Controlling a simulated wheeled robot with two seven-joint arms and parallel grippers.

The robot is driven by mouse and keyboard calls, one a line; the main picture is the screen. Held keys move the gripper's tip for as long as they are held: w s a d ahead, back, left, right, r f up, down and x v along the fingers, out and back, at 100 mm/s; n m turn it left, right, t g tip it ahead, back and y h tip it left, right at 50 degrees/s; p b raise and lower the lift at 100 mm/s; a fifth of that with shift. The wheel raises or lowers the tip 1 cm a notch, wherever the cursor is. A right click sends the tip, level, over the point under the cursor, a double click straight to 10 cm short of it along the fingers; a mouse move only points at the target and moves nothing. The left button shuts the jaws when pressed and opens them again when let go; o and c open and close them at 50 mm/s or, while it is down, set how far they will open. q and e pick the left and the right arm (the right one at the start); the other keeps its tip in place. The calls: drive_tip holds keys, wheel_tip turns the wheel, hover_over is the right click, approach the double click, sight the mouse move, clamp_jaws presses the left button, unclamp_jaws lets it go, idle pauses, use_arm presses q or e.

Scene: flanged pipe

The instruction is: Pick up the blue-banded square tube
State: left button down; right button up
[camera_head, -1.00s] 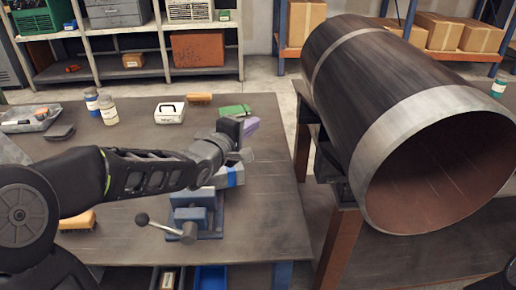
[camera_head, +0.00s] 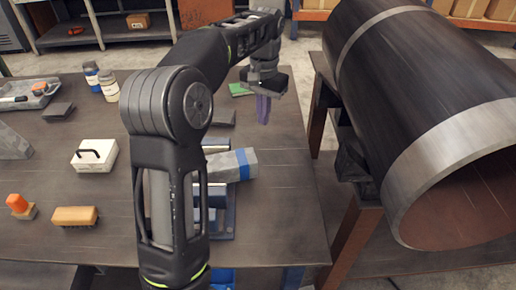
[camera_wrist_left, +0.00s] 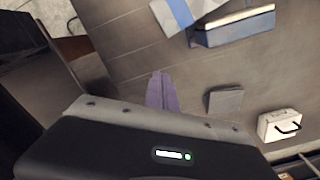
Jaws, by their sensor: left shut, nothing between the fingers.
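The blue-banded square tube (camera_head: 228,166) is grey with a blue band near its right end. It lies on the blue vise (camera_head: 216,218), which my left arm partly hides. It also shows at the top of the left wrist view (camera_wrist_left: 182,10), cut by the edge, beside the vise (camera_wrist_left: 236,26). My left gripper (camera_head: 263,110) has purple fingers pointing down, and it is shut and empty. It is beyond the tube and a little to its right, apart from it. The fingers also show in the left wrist view (camera_wrist_left: 162,90). My right gripper is not in view.
The large dark pipe (camera_head: 420,90) stands on supports to the right, past a gap from the table. A white box (camera_head: 95,156), a brush (camera_head: 75,216), bottles (camera_head: 108,86) and a tray (camera_head: 30,95) are on the left. A green item (camera_head: 240,90) lies near the gripper.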

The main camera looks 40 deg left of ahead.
use_arm(q)
drive_tip(key=shift+f, duration=0.1)
drive_tip(key=f, duration=1)
drive_tip(key=shift+s, duration=0.2)
drive_tip(key=shift+s+d+r+p, duration=0.15)
drive_tip(key=shift+s+p, duration=0.25)
drive_tip(key=shift+s, duration=1.4)
